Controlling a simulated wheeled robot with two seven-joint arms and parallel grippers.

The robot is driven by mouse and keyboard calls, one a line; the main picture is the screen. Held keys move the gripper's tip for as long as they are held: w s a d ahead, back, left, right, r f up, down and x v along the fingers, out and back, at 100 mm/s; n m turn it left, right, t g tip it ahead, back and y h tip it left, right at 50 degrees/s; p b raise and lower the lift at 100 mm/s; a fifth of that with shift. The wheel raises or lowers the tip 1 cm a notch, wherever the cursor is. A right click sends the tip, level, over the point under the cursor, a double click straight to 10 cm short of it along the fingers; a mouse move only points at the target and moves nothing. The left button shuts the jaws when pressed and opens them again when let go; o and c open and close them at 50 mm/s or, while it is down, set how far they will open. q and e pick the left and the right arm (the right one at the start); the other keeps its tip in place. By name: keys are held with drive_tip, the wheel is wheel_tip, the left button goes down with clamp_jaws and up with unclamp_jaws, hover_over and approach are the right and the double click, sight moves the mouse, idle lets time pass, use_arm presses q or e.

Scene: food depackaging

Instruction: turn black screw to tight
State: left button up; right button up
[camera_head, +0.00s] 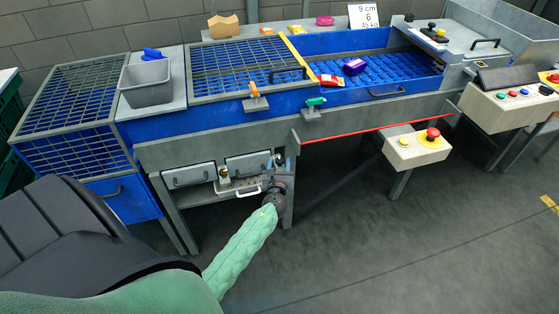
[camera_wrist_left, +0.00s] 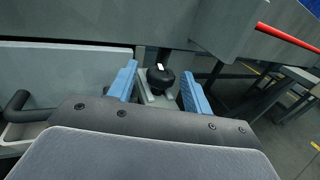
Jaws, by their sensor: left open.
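The black screw (camera_wrist_left: 160,79) is a round dark knob with a small white mark on top, on a grey bracket (camera_wrist_left: 150,97) under the machine's front beam. My left gripper (camera_wrist_left: 160,90) is open, with one blue finger on each side of the screw. Gaps show between the fingers and the knob, so they appear apart from it. In the head view my left gripper (camera_head: 279,165) points up at the machine's lower front, right of the drawers. There the screw is small and hard to make out between the fingers. My right gripper is not in view.
Two grey drawer fronts (camera_head: 188,175) with dark handles and a small white-handled part (camera_head: 238,188) lie left of my gripper. A grey beam (camera_head: 220,142) runs above. A red bar (camera_head: 380,129) extends to the right.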

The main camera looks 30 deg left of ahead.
use_arm(q)
drive_tip(key=shift+w+a, duration=0.3)
drive_tip(key=shift+w, duration=0.35)
drive_tip(key=c, duration=1)
drive_tip(key=shift+o, duration=0.3)
